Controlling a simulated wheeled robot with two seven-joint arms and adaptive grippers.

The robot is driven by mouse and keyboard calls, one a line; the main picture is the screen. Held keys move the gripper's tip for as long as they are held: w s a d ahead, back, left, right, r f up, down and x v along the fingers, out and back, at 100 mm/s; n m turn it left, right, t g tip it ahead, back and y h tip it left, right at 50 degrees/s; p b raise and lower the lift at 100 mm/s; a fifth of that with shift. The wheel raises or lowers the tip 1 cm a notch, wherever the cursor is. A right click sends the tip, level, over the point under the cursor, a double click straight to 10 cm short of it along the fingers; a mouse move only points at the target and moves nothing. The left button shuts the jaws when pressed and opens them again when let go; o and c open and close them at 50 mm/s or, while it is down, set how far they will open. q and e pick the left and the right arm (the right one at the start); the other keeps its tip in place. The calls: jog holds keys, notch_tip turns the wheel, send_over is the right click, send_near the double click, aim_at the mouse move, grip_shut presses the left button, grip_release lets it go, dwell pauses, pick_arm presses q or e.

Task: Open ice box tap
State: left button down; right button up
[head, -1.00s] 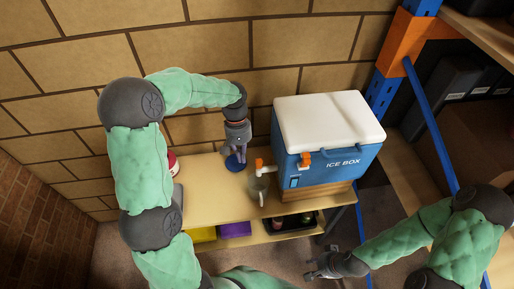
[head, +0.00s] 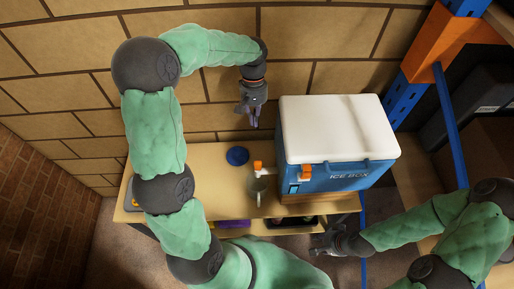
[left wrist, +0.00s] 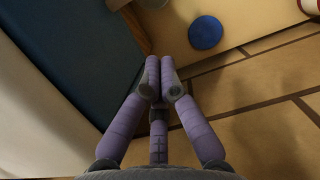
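The blue ice box (head: 330,178) with a white lid (head: 338,128) stands on the wooden bench. My left gripper (head: 254,119) is raised behind the tap, near the wall and left of the lid, clear of the tap. In the left wrist view its purple fingers (left wrist: 160,68) are together with nothing between them, beside the ice box's blue side (left wrist: 75,45). My right gripper (head: 322,246) is low in front of the bench, empty; its finger opening is unclear.
A blue disc (head: 237,156) lies on the bench (head: 205,165) left of the ice box; it also shows in the left wrist view (left wrist: 205,32). A brick wall stands close behind. A blue and orange rack is at right. Purple and dark trays sit under the benchtop.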

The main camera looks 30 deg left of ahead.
aim_at(258, 166)
pick_arm(q)
jog(key=s+d+f+b, duration=0.1)
jog(key=s+d+f, duration=0.2)
jog(key=f, duration=0.7)
jog(key=shift+s+d, duration=0.2)
jog(key=shift+s, duration=0.85)
jog(key=shift+s+d+r+t+b, duration=0.15)
jog(key=shift+s+t+b, duration=0.15)
jog(key=shift+b, duration=0.35)
jog(key=shift+s+d+t+y+b, duration=0.1)
jog(key=shift+t+y+b, duration=0.2)
jog(key=shift+b, duration=0.2)
